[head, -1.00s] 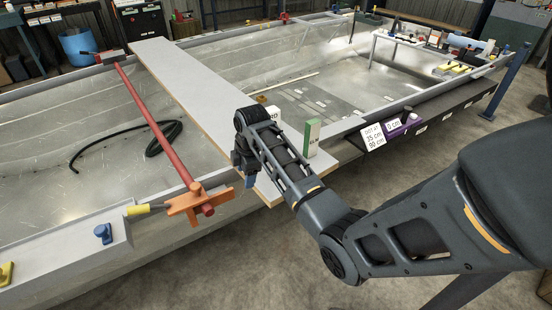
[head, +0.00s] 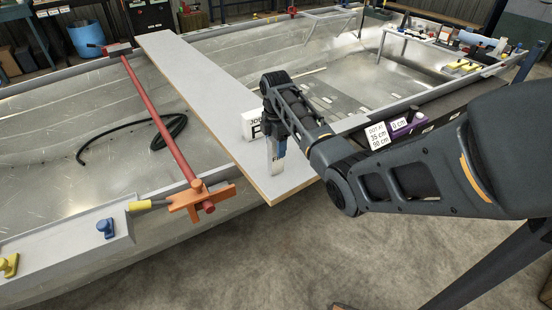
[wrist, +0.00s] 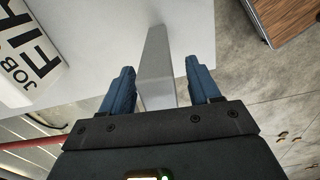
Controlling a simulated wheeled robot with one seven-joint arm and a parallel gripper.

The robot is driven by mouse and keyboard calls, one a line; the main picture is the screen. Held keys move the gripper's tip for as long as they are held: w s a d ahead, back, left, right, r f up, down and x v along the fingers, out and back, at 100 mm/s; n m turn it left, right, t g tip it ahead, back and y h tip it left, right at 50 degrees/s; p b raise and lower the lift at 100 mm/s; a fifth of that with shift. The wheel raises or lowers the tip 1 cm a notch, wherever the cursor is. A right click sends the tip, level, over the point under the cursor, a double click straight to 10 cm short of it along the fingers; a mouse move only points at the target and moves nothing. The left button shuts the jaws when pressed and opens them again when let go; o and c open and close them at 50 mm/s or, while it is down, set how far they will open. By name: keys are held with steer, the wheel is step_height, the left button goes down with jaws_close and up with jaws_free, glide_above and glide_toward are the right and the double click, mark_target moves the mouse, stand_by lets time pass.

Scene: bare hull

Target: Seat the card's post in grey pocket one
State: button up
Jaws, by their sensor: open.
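The white card (head: 250,126) stands on the long pale board; part of it is behind my arm. Its black lettering also shows at the left of the wrist view (wrist: 25,60). My gripper (wrist: 155,85) is over the near end of the board, its blue fingers apart. A plain grey upright block (wrist: 155,70) shows between the fingers, with gaps beside it. In the head view a pale upright piece (head: 274,168) shows just below the blue fingers. I cannot tell whether it touches them. The card's post and grey pocket one cannot be made out.
The pale board (head: 190,90) lies across the metal hull. A red bar with an orange clamp (head: 190,200) lies to its left. A purple box with distance labels (head: 400,128) is at the right. A black hose (head: 165,135) lies inside the hull.

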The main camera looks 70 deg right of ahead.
steer(key=shift+f, duration=0.7)
steer(key=shift+c, duration=0.3)
jaws_close()
